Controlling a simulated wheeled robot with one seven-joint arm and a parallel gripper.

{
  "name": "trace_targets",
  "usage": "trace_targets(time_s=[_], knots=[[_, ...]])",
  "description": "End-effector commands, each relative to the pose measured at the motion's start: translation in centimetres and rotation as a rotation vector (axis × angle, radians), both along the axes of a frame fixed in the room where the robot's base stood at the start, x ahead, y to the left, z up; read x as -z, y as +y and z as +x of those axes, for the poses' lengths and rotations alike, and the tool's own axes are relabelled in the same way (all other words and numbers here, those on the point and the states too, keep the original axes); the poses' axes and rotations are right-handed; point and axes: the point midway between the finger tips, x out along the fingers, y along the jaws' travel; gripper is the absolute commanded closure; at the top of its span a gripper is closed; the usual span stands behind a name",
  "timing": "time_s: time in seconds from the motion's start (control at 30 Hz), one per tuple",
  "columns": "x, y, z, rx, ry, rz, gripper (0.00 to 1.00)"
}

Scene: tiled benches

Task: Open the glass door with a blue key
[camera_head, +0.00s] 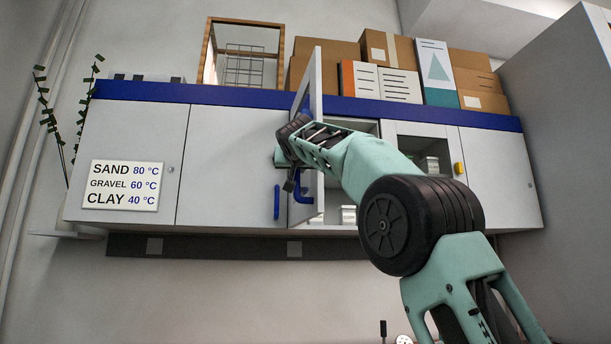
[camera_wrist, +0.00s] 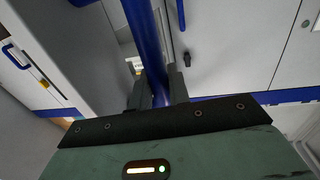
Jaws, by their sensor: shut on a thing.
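A wall cabinet (camera_head: 230,140) has one door (camera_head: 316,90) swung out, seen nearly edge-on in the head view. A blue handle (camera_head: 304,193) is on that door. My gripper (camera_head: 290,182) is at the handle; in the wrist view its fingers (camera_wrist: 157,92) are shut on a blue bar (camera_wrist: 147,40), which looks like this handle. To the right, a closed door with a glass pane (camera_head: 424,146) carries a yellow piece (camera_head: 458,168) at its right edge. I cannot make out a blue key, nor whether the swung-out door has glass.
Another blue handle (camera_head: 277,202) is on the closed door just left of the opening. Cardboard boxes (camera_head: 390,50) and a wooden frame (camera_head: 240,55) stand on top. A temperature sign (camera_head: 124,185) hangs on the left door. A grey panel (camera_head: 555,115) rises at the right.

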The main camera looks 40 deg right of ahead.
Motion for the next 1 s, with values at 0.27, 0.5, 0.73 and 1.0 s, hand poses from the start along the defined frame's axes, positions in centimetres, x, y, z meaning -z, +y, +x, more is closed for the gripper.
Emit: trace_targets(time_s=[0.27, 0.5, 0.73, 1.0], knots=[[0.8, 2.2, 1.5, 0.054, 0.013, 0.007, 1.00], [0.8, 3.2, 1.8, 0.080, 0.008, 0.007, 1.00], [0.9, 3.4, 1.8, 0.085, 0.007, 0.009, 1.00], [0.8, 3.4, 1.8, 0.084, 0.007, 0.009, 0.76]])
